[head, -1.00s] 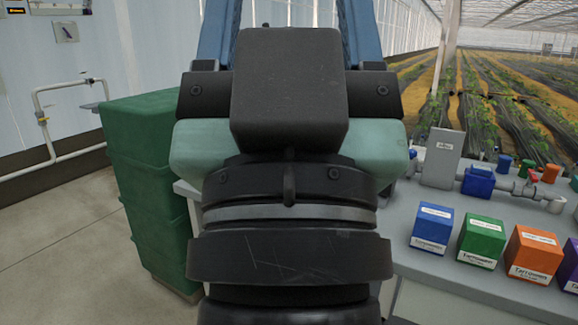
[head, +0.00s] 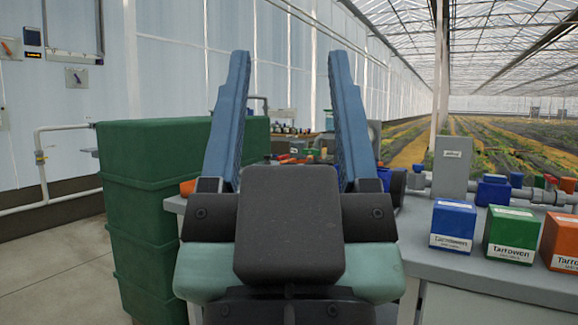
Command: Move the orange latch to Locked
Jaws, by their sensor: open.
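My gripper (head: 287,56) fills the middle of the head view, with its two blue fingers pointing up and away. The fingers are wide apart and nothing is between them. A small orange lever (head: 8,48) is slanted on a wall plate at the far upper left edge. An orange piece (head: 187,188) shows at the bench's left end, partly hidden by my gripper. I cannot tell which of these is the orange latch, and no Locked marking is readable. My gripper touches neither in the picture.
A stack of green crates (head: 150,225) stands left of the grey bench (head: 480,265). Blue, green and orange boxes (head: 453,225) stand on the bench at right, before pipes and a grey panel (head: 452,167). White piping (head: 42,160) runs along the left wall. Floor at lower left is clear.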

